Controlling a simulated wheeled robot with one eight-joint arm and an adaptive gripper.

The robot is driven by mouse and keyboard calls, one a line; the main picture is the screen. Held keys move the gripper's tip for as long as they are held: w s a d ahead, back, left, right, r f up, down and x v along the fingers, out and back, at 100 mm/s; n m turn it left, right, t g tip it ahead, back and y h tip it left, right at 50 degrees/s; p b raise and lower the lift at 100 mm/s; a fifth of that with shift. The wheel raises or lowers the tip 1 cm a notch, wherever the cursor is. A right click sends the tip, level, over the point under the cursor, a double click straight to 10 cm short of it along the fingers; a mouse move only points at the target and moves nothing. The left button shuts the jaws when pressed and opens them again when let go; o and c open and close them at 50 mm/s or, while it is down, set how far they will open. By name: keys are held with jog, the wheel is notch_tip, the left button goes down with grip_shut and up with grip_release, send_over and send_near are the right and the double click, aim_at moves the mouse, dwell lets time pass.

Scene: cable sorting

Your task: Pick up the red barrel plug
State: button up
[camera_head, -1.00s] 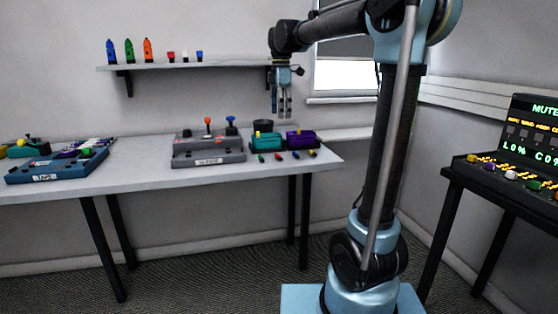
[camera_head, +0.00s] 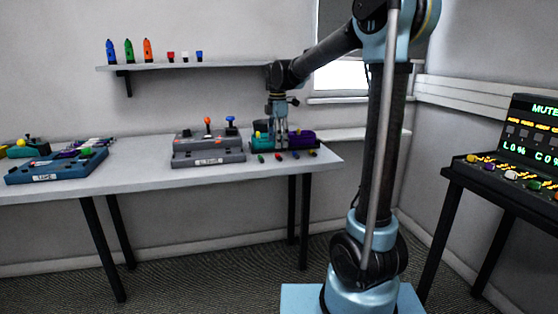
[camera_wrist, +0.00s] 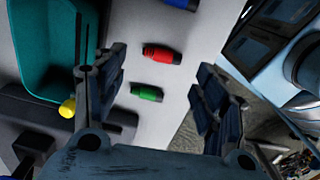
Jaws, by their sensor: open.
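The red barrel plug (camera_head: 278,156) lies on the front of the table, in a row between a green plug (camera_head: 261,158) and a blue plug (camera_head: 296,155). In the wrist view the red plug (camera_wrist: 158,53) lies on its side with a dark end, and the green plug (camera_wrist: 146,92) lies beside it. My gripper (camera_head: 281,145) points down, low over this row, in front of the bins. In the wrist view my gripper (camera_wrist: 155,75) is open and empty, with its fingers left and right of the red and green plugs. Neither finger visibly touches the red plug.
A teal bin (camera_wrist: 35,50) stands close to the left finger. A purple bin (camera_head: 303,137) stands right of my gripper. A yellow plug (camera_head: 312,154) ends the row. A grey box with levers (camera_head: 208,158) stands to the left. The table's front edge is near the plugs.

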aim_at(278, 155)
jog(key=shift+s+d+f, duration=0.1)
jog(key=shift+f, duration=2.65)
jog(key=c, duration=1.1)
